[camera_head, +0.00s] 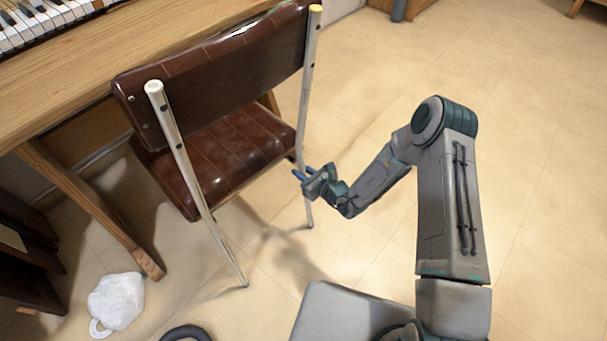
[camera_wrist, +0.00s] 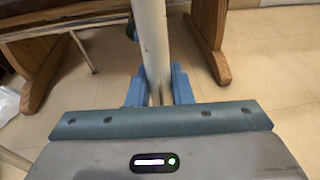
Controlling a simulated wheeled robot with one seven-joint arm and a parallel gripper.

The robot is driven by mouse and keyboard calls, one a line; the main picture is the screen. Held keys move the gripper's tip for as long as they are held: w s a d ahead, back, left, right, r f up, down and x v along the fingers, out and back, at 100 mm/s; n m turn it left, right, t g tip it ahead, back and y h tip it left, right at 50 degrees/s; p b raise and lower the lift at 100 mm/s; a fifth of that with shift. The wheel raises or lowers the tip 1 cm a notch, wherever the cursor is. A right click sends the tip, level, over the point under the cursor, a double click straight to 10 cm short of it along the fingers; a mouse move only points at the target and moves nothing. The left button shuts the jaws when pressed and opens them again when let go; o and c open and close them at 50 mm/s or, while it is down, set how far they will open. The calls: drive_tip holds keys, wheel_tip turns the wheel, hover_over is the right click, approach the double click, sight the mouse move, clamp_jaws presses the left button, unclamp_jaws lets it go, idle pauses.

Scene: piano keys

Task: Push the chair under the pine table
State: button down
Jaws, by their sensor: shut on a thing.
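The chair (camera_head: 221,162) has a dark brown padded seat and back on pale metal legs. It stands upright, its back towards me, with its seat close to the table's edge. The pine table (camera_head: 62,92) is at the upper left and carries a piano keyboard. My gripper (camera_head: 299,175) is at the chair's right rear leg. In the wrist view my blue fingers (camera_wrist: 159,92) are on either side of the pale chair leg (camera_wrist: 152,45), shut on it. The table's wooden legs (camera_wrist: 209,42) stand beyond it in the wrist view.
A white bag-like object (camera_head: 117,303) lies on the floor at the lower left, near the table's wooden leg (camera_head: 95,208). Dark wooden furniture (camera_head: 25,250) stands at the left edge. The tiled floor (camera_head: 530,130) on the right is clear.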

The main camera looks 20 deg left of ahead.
drive_tip(key=w+a, duration=0.2)
drive_tip(key=a, duration=0.1)
drive_tip(key=w+a+b, duration=0.1)
drive_tip(key=shift+a+r, duration=0.2)
drive_tip(key=shift+a, duration=0.1)
idle(0.6)
drive_tip(key=c, duration=1)
unclamp_jaws()
drive_tip(key=shift+s, duration=0.1)
drive_tip(key=s+d+p, duration=0.4)
drive_tip(key=d, duration=0.5)
drive_tip(key=shift+s+d+f, duration=0.15)
drive_tip(key=shift+s+d, duration=0.05)
